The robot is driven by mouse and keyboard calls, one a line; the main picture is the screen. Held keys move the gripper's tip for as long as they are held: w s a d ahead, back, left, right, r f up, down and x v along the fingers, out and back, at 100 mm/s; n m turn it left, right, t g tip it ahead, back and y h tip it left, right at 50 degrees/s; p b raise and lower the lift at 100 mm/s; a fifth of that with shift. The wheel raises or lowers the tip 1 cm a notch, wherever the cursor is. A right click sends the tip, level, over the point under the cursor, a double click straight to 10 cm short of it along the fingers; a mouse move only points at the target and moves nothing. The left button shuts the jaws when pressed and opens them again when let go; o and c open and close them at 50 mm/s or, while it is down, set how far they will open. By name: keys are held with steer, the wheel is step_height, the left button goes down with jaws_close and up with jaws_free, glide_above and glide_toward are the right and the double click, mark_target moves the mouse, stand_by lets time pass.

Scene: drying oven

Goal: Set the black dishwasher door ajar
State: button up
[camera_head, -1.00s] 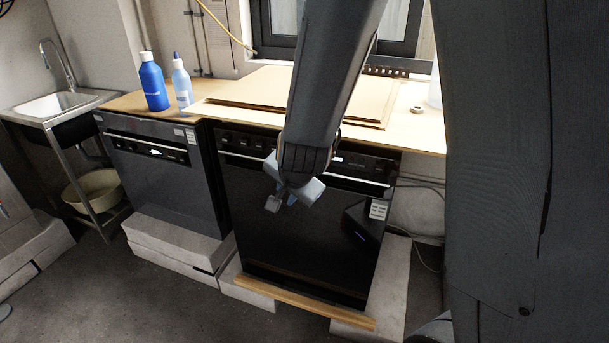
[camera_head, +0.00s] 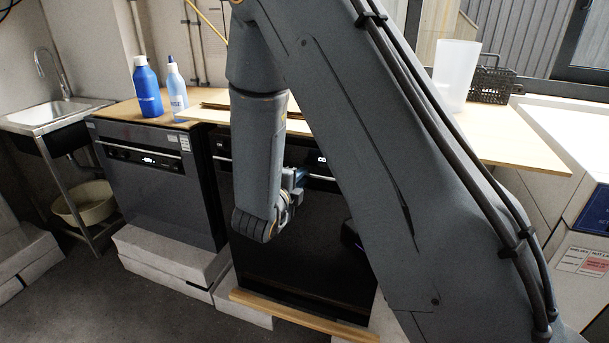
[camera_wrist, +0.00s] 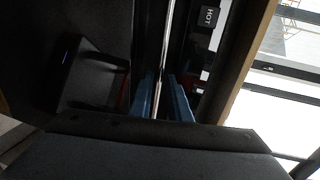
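The black dishwasher (camera_head: 300,252) stands in the middle of the head view, its door flush with its front. Its silver handle bar (camera_wrist: 166,50) runs up the middle of the wrist view. My gripper (camera_head: 298,178) is at the top of the door, partly hidden by my arm in the head view. In the wrist view, the blue fingers of my gripper (camera_wrist: 161,95) lie close on both sides of the bar, seemingly shut on it. My arm hides the door's right side in the head view.
A grey dishwasher (camera_head: 150,190) stands to the left. The worktop (camera_head: 510,140) carries a blue bottle (camera_head: 147,88), a pale bottle (camera_head: 176,90) and a translucent container (camera_head: 455,75). A wooden strip (camera_head: 300,318) lies below the black door. Grey floor (camera_head: 170,310) is clear in front.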

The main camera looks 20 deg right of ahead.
steer(key=shift+x, duration=1.85)
jaws_close()
